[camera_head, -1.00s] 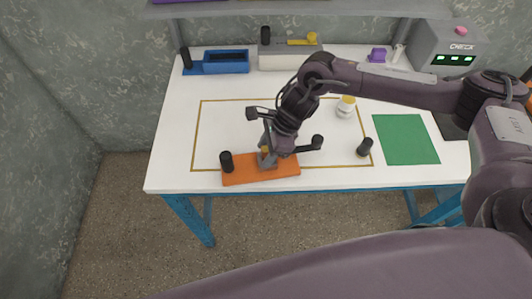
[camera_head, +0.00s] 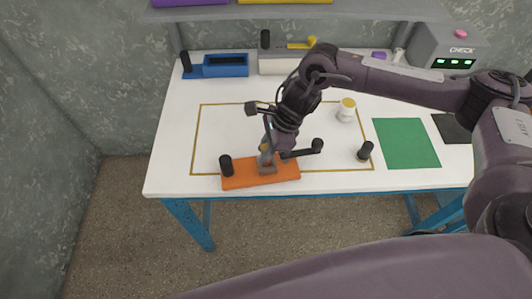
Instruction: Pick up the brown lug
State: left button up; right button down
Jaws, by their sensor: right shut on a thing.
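An orange plate (camera_head: 240,182) lies near the front edge of the white table, with a black post (camera_head: 226,165) upright at its left end. My right gripper (camera_head: 265,156) comes down over the middle of the plate and is shut on a small brownish piece (camera_head: 265,148), which I take to be the brown lug. The fingers hide most of it. A grey-brown block (camera_head: 267,169) sits on the plate right below the fingers. I cannot tell whether the lug still touches it. My left gripper is not in view.
A black cylinder (camera_head: 365,151) stands right of the plate, beside a green mat (camera_head: 405,143). A white cup with a yellow top (camera_head: 346,110) stands behind. A blue tray (camera_head: 226,65) and a check box (camera_head: 447,47) stand at the back. The table's left part is clear.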

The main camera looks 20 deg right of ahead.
notch_tip(320, 180, up, 12)
jog(key=f+b, duration=0.1)
jog(key=b, duration=0.1)
notch_tip(320, 180, up, 7)
send_over(265, 147)
jog(key=shift+d+f+p, duration=0.1)
jog(key=shift+f+p, duration=0.05)
jog(key=shift+p, duration=0.2)
